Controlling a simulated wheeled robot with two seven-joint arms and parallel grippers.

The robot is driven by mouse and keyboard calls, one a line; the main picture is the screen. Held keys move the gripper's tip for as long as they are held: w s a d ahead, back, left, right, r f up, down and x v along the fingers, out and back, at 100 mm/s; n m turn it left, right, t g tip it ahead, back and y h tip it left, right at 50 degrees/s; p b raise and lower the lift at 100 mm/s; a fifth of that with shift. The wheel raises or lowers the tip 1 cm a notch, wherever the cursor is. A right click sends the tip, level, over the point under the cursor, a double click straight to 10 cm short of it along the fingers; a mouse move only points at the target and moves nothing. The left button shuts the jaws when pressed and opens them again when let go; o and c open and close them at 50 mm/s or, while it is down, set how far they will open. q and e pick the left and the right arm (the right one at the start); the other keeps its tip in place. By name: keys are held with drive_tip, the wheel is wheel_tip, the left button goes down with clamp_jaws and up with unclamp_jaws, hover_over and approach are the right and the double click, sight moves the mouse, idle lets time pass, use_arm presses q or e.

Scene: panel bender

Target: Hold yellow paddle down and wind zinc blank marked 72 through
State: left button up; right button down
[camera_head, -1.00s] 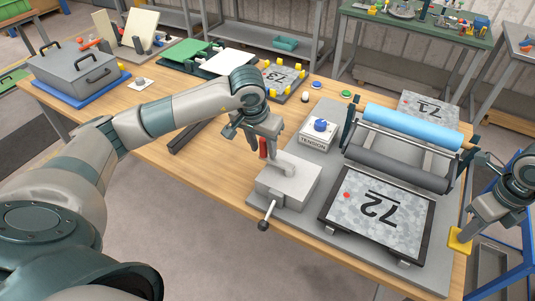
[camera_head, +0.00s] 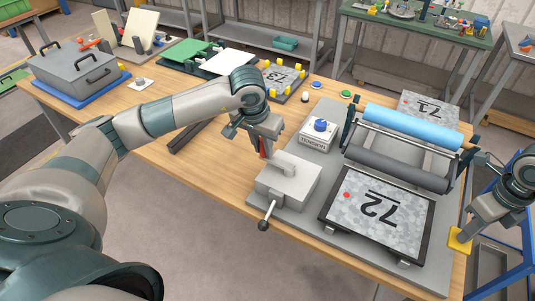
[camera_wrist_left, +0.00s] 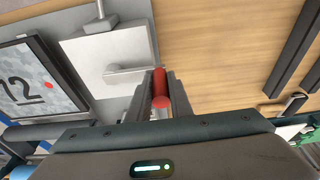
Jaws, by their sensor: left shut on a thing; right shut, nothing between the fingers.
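The zinc blank marked 72 (camera_head: 400,226) lies flat on a black-edged feed table in front of the rollers, with a red dot on its left part. It also shows in the left wrist view (camera_wrist_left: 30,80). My left gripper (camera_head: 266,150) is shut on the red crank handle (camera_wrist_left: 159,85), above the grey crank box (camera_head: 285,190); its fingers partly hide the handle in the head view. My right gripper (camera_head: 463,233) is shut and empty, its fingertips down at the yellow paddle (camera_head: 458,243) by the right edge of the bender.
A blue roller (camera_head: 410,126) and a dark roller (camera_head: 400,167) stand behind the blank. A tension box (camera_head: 317,138) with a blue knob is left of them. Blank 71 (camera_head: 430,105) lies behind the rollers; blank 73 (camera_head: 281,76) sits among yellow posts.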

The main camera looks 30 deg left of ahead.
use_arm(q)
drive_tip(key=w, duration=0.3)
drive_tip(key=shift+w+d, duration=0.1)
drive_tip(key=shift+d, duration=0.25)
drive_tip(key=shift+w+d, duration=0.45)
drive_tip(key=shift+w, duration=0.2)
drive_tip(key=shift+w+d, duration=0.45)
drive_tip(key=shift+w, duration=0.2)
drive_tip(key=shift+d+f, duration=0.1)
drive_tip(key=shift+w+d, duration=0.45)
drive_tip(key=shift+d, duration=0.2)
drive_tip(key=shift+w+d, duration=0.45)
drive_tip(key=shift+d, duration=0.2)
